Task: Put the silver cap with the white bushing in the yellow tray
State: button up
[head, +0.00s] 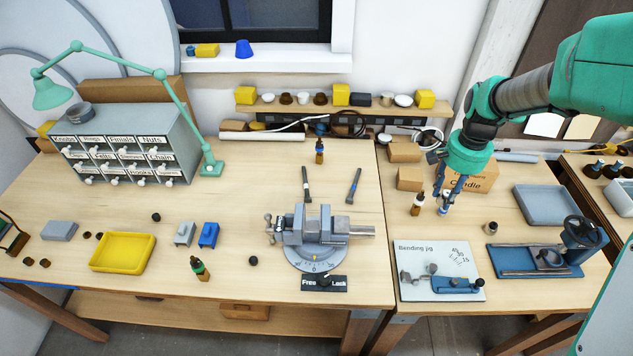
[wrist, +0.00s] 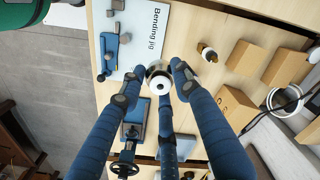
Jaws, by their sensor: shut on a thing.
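My gripper (head: 441,205) hangs above the right bench, left of the cardboard box marked Candle. In the wrist view its fingertips (wrist: 159,80) are closed around the silver cap with the white bushing (wrist: 158,83). In the head view only a small pale part of the cap (head: 443,210) shows between the fingers. The yellow tray (head: 122,251) lies on the left bench, far left of my gripper, and looks empty.
A dropper bottle (head: 417,204) stands just left of my gripper. A small silver-and-brown part (head: 490,228) is to the right. The bending jig (head: 440,270) lies in front. The vise (head: 318,232) and a dropper bottle (head: 199,268) stand between my gripper and the tray.

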jog(key=w+a+n+p, duration=0.2)
jog(key=a+p, duration=0.1)
jog(key=a, duration=2)
jog(key=w+a+n+p, duration=0.2)
jog(key=a, duration=2.1)
jog(key=s+a+n+p, duration=0.1)
jog(key=s+a, duration=0.7)
jog(key=a, duration=0.3)
jog(key=s+a+f+n+p, duration=0.1)
jog(key=s+a+p, duration=0.1)
jog(key=s+a, duration=0.65)
jog(key=s+a+n+p, duration=0.1)
jog(key=s+a+n, duration=0.1)
jog(key=s+a, duration=0.8)
jog(key=shift+m, duration=0.3)
jog(key=w+f, duration=0.1)
jog(key=f, duration=0.2)
jog(key=w+a+f, duration=0.1)
jog(key=f, duration=0.3)
jog(key=w+a+f, duration=0.1)
jog(key=f, duration=0.2)
jog(key=shift+w+a+f, duration=0.2)
jog(key=shift+w+f, duration=0.15)
jog(key=shift+f, duration=0.25)
jog(key=p, duration=0.1)
send_over(133, 255)
jog(key=shift+s+d+f, duration=0.1)
jog(key=shift+f, duration=0.65)
